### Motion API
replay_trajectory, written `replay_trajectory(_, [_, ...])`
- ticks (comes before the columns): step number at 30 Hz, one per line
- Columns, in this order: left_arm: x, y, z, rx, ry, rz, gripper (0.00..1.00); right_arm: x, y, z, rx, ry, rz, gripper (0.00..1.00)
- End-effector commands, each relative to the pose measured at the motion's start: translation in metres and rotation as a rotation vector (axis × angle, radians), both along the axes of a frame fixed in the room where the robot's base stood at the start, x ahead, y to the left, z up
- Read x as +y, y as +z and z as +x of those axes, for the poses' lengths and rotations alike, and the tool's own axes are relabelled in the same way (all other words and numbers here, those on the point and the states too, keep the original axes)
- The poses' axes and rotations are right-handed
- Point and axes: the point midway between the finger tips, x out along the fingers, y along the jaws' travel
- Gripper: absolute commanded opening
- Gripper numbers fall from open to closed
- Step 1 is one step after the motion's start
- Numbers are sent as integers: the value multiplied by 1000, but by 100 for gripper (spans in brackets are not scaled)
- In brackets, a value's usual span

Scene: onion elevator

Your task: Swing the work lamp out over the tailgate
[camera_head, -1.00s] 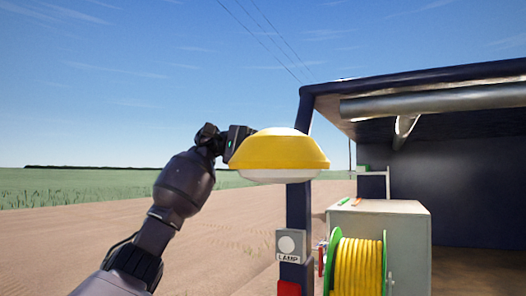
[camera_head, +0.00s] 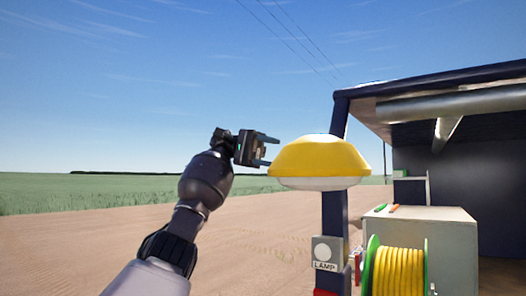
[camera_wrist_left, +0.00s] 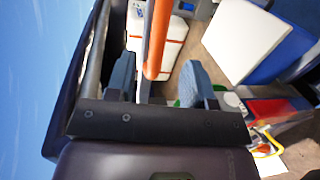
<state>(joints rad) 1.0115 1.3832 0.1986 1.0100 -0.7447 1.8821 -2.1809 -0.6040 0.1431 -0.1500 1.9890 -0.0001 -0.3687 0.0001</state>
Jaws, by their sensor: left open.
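The work lamp, with a yellow shade (camera_head: 318,156) and pale underside, hangs in front of the dark blue post (camera_head: 335,215). A grey box marked LAMP (camera_head: 326,252) with a round white button is on the post. My left gripper (camera_head: 266,150) is open just left of the shade, its two fingers pointing right toward it. In the left wrist view, the open fingers (camera_wrist_left: 158,78) have an orange bar (camera_wrist_left: 158,38) between them in the picture; I cannot tell its depth. I cannot make out the tailgate. My right gripper is not in view.
A yellow hose reel (camera_head: 398,272) stands before a grey cabinet (camera_head: 440,228) at the right, under a dark canopy (camera_head: 440,82). A white and blue box (camera_wrist_left: 250,40) shows in the left wrist view. Open dirt ground (camera_head: 100,245) lies at the left.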

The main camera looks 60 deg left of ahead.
Motion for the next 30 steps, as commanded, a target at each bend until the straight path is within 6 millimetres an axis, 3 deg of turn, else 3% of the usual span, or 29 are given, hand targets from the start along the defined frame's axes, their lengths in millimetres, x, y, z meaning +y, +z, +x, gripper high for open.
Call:
replay_trajectory(9, [18,4,-6,-1,-1,0,48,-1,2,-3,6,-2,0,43])
replay_trajectory(30, [19,4,-6,0,0,0,48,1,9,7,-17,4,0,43])
